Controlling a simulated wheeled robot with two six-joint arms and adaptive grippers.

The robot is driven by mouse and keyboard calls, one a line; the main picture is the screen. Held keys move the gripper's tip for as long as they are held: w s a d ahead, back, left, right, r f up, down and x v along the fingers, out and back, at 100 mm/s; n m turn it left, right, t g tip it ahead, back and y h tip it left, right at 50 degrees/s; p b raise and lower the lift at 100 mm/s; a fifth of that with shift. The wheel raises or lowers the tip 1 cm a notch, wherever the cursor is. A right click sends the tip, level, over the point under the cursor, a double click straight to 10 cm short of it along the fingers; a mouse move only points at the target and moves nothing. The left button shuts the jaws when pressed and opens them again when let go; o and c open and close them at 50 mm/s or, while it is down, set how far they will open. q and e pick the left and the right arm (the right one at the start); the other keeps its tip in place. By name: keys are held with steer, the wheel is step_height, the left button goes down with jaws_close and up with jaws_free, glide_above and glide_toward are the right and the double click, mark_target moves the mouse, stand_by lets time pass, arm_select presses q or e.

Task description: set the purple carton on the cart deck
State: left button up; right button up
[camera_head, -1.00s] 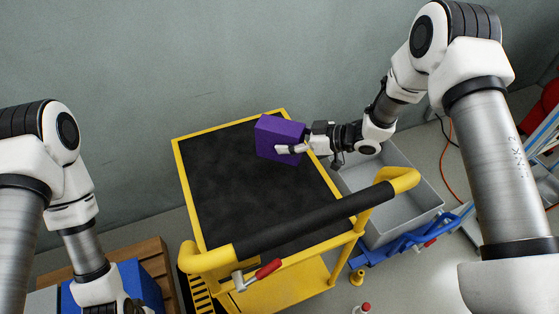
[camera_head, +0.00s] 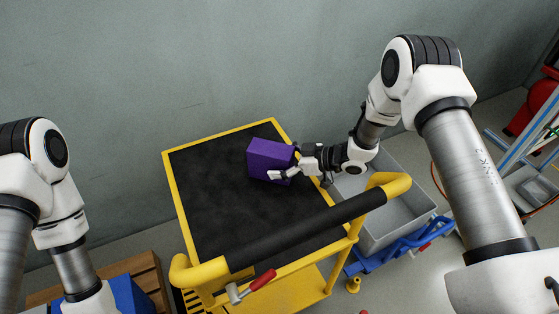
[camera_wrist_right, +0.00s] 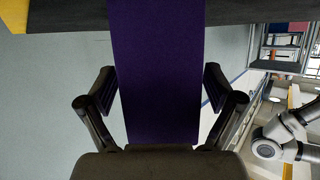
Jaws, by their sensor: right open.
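The purple carton (camera_head: 268,158) stands on the black deck of the yellow cart (camera_head: 215,195), towards its far right edge. In the right wrist view the carton (camera_wrist_right: 157,70) is a tall dark purple block that reaches up to the deck's edge strip. My right gripper (camera_head: 284,169) comes in from the right and is open around the carton. In the right wrist view its fingers (camera_wrist_right: 158,90) stand on both sides of the carton with a visible gap at each. My left arm shows at the lower left, with its gripper out of the picture.
The cart's black and yellow handle (camera_head: 300,230) crosses the near side of the deck. A grey bin (camera_head: 395,220) stands to the right of the cart. A wooden crate (camera_head: 140,275) and a blue box are at the lower left. Most of the deck is bare.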

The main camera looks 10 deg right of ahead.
steer(key=shift+r, duration=0.2)
steer(key=p+v, duration=0.1)
steer(key=v, duration=1.1)
